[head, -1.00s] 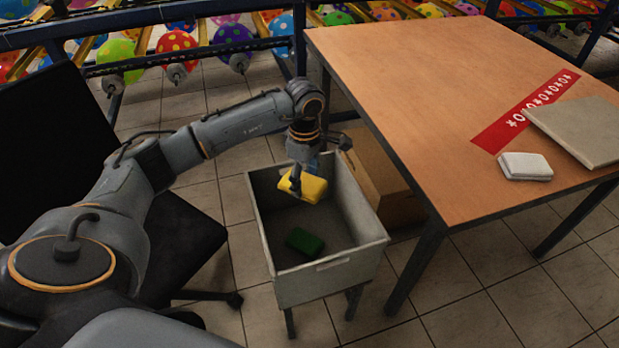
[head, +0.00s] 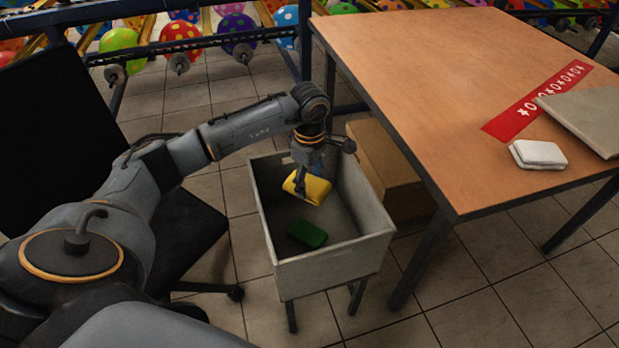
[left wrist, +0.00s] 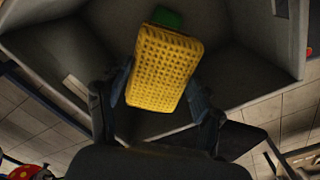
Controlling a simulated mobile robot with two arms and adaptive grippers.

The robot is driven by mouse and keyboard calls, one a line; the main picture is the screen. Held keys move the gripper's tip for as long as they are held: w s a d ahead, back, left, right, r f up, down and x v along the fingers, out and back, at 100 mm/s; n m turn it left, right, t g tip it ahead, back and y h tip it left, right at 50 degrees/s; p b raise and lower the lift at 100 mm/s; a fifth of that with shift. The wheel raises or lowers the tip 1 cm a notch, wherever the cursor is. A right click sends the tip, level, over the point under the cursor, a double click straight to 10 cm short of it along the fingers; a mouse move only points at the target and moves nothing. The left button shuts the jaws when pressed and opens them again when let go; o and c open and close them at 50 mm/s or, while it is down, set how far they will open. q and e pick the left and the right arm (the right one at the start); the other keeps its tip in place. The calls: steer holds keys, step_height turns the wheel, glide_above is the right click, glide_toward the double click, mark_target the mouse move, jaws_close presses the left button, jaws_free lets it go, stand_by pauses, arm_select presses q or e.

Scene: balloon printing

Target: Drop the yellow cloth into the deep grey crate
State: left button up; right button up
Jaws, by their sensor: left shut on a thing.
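The yellow cloth (head: 308,187) is a folded, thick pad with a waffle texture. My left gripper (head: 301,185) is shut on it and holds it over the opening of the deep grey crate (head: 335,262), inside the line of its walls. In the left wrist view the yellow cloth (left wrist: 163,70) sits between the two fingers (left wrist: 160,100), with the grey crate's inner walls (left wrist: 240,75) around it. A gap shows between the cloth and the crate floor. My right gripper is not in view.
A green cloth (head: 307,233) lies on the crate floor. A wooden table (head: 430,80) stands to the right, with a white folded cloth (head: 538,154), a red strip (head: 530,108) and a grey panel (head: 590,118). A cardboard box (head: 385,165) is under it. A black chair (head: 190,235) stands left.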

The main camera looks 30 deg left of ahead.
mark_target(310, 183)
arm_select(q)
steer(key=o, duration=1.1)
steer(key=shift+o, duration=0.2)
step_height(310, 183, up, 12)
